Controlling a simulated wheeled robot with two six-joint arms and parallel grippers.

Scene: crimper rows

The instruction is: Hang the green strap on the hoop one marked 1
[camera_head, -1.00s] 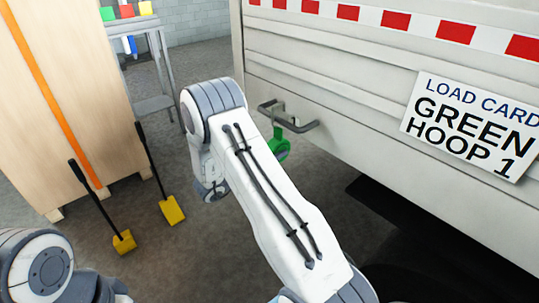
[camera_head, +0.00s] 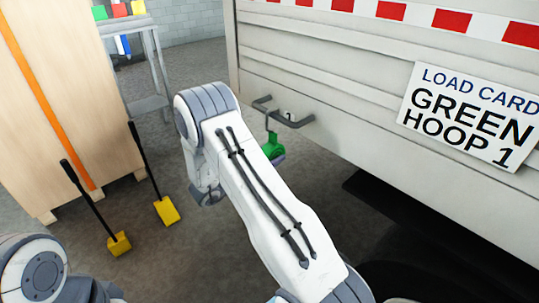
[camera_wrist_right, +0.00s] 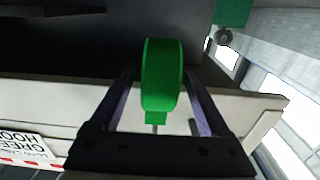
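The green strap (camera_head: 273,148) hangs below a bent grey bar, the hoop marked 1 (camera_head: 294,122), on the pale vehicle side; a thin grey hook rises from it to the bar. Whether the hook is over the bar is too small to tell. In the right wrist view the strap (camera_wrist_right: 161,70) is between the fingers of my right gripper (camera_wrist_right: 158,78), with narrow gaps at its sides, so the gripper looks open.
A load card (camera_head: 468,117) reading GREEN HOOP 1 is on the vehicle side. A wooden crate (camera_head: 75,110) with two yellow-bladed tools (camera_head: 166,210) stands at left. A metal stand (camera_head: 150,104) with coloured blocks is behind. Open floor lies between crate and vehicle.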

